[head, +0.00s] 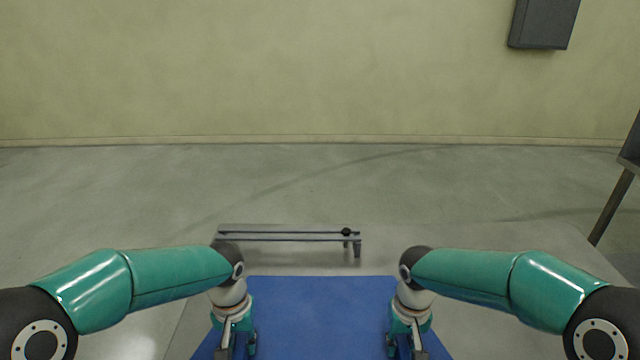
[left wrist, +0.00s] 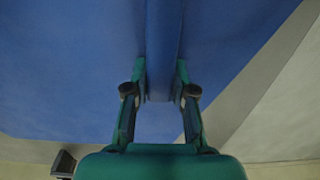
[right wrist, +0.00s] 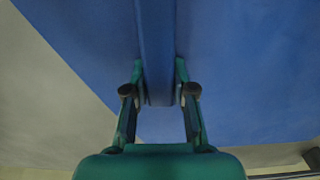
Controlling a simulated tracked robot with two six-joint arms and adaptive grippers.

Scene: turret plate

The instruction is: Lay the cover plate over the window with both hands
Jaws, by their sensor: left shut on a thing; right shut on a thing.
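A broad flat blue panel (head: 320,315), which I take for the cover plate, lies between and under my two grippers in the head view. My left gripper (head: 236,345) and my right gripper (head: 408,345) point down at its left and right parts. In the left wrist view my left gripper (left wrist: 161,80) is shut on a raised blue strip (left wrist: 163,35). In the right wrist view my right gripper (right wrist: 159,80) is shut on a similar blue strip (right wrist: 155,35). I cannot tell how the strips join the panel. No window opening is visible.
A low dark rail frame (head: 285,238) with a black knob (head: 346,232) stands just beyond the blue panel, on a pale grey surface (head: 490,265). A dark stand (head: 615,200) is at the right edge. A dark box (head: 544,22) hangs on the wall. Open floor lies beyond.

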